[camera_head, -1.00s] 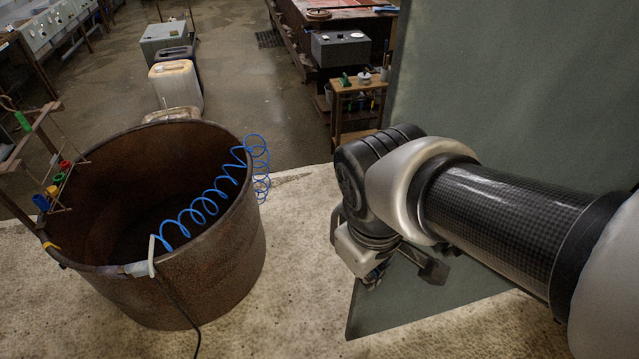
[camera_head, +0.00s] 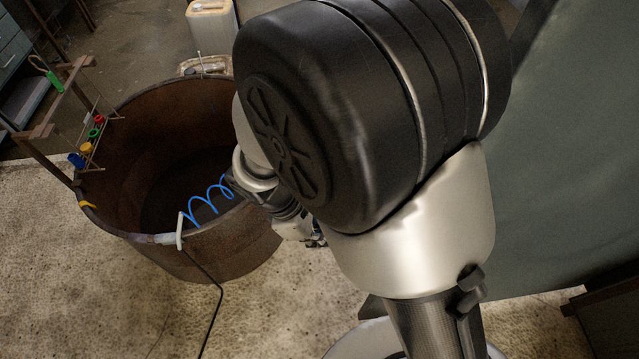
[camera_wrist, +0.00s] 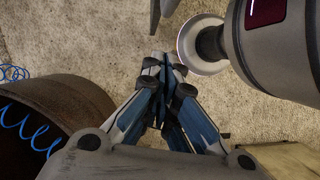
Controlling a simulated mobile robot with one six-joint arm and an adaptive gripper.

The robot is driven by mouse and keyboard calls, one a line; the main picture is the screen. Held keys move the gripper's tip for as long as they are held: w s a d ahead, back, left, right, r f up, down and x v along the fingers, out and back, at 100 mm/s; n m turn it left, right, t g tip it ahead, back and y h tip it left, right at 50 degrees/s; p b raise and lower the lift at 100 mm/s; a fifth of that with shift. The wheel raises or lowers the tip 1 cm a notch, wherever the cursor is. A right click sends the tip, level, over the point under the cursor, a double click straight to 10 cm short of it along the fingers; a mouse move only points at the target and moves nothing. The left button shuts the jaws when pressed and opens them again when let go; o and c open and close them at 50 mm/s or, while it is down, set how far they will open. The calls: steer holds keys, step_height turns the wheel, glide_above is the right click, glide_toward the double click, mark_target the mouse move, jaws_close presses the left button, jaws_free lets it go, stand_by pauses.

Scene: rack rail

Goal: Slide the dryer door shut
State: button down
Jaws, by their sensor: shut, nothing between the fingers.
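A large flat grey-green panel (camera_head: 580,150) fills the right side of the head view. It looks like the dryer door, but no handle or rail shows and I cannot tell how far open it is. My arm covers its left part. My gripper (camera_head: 316,242) is small and partly hidden behind my arm, left of the panel and apart from it, beside the rusty tub. In the wrist view my gripper (camera_wrist: 165,62) has its fingers together over bare floor, with nothing between them.
A rusty round tub (camera_head: 160,250) stands close on the left, with a coiled blue hose (camera_head: 210,200) and a small rack of coloured items (camera_head: 90,140) at its rim. A pale canister (camera_head: 212,25) stands behind it.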

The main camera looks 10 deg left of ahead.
steer(key=d+f+b, duration=0.1)
steer(key=d+f, duration=0.2)
steer(key=d, duration=0.2)
steer(key=shift+w+d+f, duration=0.2)
steer(key=shift+w+f, duration=0.15)
